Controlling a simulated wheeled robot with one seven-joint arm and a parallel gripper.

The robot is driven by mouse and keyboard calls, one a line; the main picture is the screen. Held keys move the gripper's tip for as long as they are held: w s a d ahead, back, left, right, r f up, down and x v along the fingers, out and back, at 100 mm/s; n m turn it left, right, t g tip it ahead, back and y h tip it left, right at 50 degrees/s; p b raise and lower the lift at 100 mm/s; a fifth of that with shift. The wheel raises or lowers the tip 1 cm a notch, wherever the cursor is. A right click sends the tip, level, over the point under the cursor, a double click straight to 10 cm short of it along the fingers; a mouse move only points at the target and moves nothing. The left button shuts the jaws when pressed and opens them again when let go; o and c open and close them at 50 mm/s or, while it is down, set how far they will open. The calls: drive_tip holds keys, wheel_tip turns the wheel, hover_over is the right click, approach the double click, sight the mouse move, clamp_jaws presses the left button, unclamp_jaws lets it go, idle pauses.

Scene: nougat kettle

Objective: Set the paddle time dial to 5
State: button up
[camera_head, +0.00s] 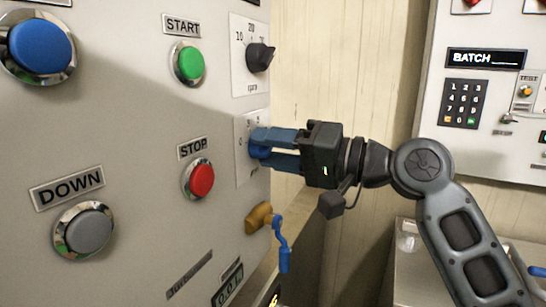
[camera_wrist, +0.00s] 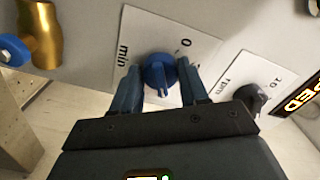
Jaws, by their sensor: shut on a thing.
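The paddle time dial is a blue knob (camera_wrist: 158,72) on a white plate marked "min" and "0", seen in the wrist view. Its plate (camera_head: 243,160) shows in the head view on the right edge of the grey panel, below the rpm dial. My gripper (camera_head: 263,145) reaches in from the right with its blue fingers at the plate. In the wrist view my gripper (camera_wrist: 163,80) has one finger on each side of the knob and is shut on it. The fingers hide much of the scale, and I cannot read where the knob points.
The black rpm dial (camera_head: 259,58) sits just above. The green START button (camera_head: 189,63) and red STOP button (camera_head: 199,180) are to the left. A brass valve (camera_head: 258,217) with a blue handle (camera_head: 283,252) juts out below. A batch panel (camera_head: 490,110) stands at right.

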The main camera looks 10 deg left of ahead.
drive_tip(key=n+b, duration=0.3)
drive_tip(key=b, duration=0.1)
drive_tip(key=n+b, duration=0.3)
drive_tip(key=n, duration=0.1)
drive_tip(key=shift+w+f+b, duration=0.1)
drive_tip(key=shift+f+b, duration=0.1)
drive_tip(key=shift+b, duration=0.2)
drive_tip(key=shift+r, duration=0.1)
drive_tip(key=o, duration=1)
drive_tip(key=shift+n, duration=0.3)
drive_tip(key=shift+o, duration=0.2)
drive_tip(key=shift+d, duration=0.1)
drive_tip(key=v, duration=0.7)
drive_tip(key=shift+d+b, duration=0.35)
drive_tip(key=shift+b, duration=0.1)
